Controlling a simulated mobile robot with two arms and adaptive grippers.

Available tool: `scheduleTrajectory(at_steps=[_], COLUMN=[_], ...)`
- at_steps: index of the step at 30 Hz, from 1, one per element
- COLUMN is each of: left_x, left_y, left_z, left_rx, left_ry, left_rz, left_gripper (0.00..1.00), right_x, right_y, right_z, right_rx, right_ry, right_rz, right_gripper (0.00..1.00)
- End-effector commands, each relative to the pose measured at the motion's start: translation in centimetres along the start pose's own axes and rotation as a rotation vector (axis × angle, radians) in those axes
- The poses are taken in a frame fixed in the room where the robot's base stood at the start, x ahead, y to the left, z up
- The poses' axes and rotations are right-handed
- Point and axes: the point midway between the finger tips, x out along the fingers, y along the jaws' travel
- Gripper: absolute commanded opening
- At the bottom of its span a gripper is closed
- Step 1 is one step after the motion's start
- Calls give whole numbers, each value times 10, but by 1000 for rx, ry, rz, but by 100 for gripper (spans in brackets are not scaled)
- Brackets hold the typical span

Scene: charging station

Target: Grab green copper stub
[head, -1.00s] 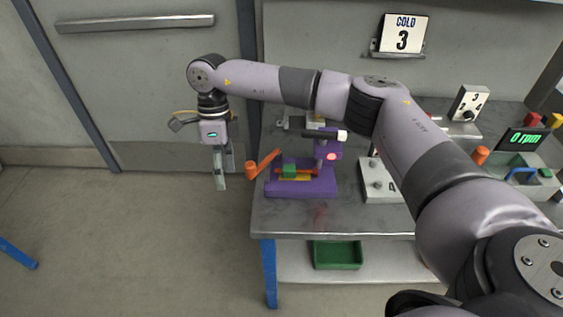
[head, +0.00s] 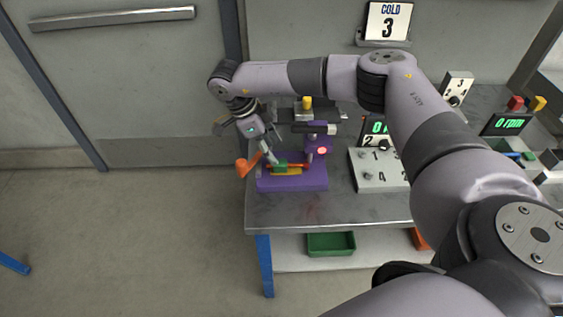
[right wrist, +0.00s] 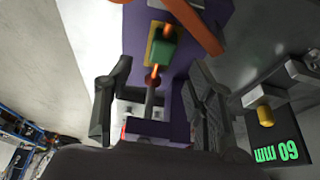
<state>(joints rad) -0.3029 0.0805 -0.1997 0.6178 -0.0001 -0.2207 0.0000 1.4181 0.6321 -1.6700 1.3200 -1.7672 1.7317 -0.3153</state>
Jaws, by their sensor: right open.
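The green block (head: 281,163) sits with an orange copper-coloured rod (head: 300,166) in a purple fixture (head: 300,183) on the metal bench. In the right wrist view the green block (right wrist: 163,48) lies ahead, with a short copper piece (right wrist: 152,76) sticking out toward me. My right gripper (head: 271,156) is tilted down beside the green block at its left. In the right wrist view its fingers (right wrist: 157,68) are apart, with the copper piece in line with the gap, and nothing is gripped. My left gripper is not in view.
An orange lever (head: 246,166) sticks out left of the fixture. A white numbered panel (head: 378,171) and a display (head: 506,124) stand to the right. A green tray (head: 331,244) is on the lower shelf.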

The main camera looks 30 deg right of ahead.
Motion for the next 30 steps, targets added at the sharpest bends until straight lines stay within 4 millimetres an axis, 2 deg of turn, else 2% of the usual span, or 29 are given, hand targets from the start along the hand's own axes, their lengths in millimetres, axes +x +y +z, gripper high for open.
scheduleTrajectory(at_steps=[5, 10, 15, 23, 30], left_x=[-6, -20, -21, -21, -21], left_y=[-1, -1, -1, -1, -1], left_z=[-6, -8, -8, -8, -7], left_rx=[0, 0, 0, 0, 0], left_ry=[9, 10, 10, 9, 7], left_rz=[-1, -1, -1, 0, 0], left_gripper=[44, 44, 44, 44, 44], right_x=[11, 35, 54, 57, 57], right_y=[0, -2, -2, -2, -2], right_z=[-1, -4, -2, -1, -1], right_rx=[-1, 0, 1, 0, 0], right_ry=[2, 3, 0, -1, -1], right_rz=[2, 2, 1, 0, 0], right_gripper=[50, 50, 50, 50, 34])
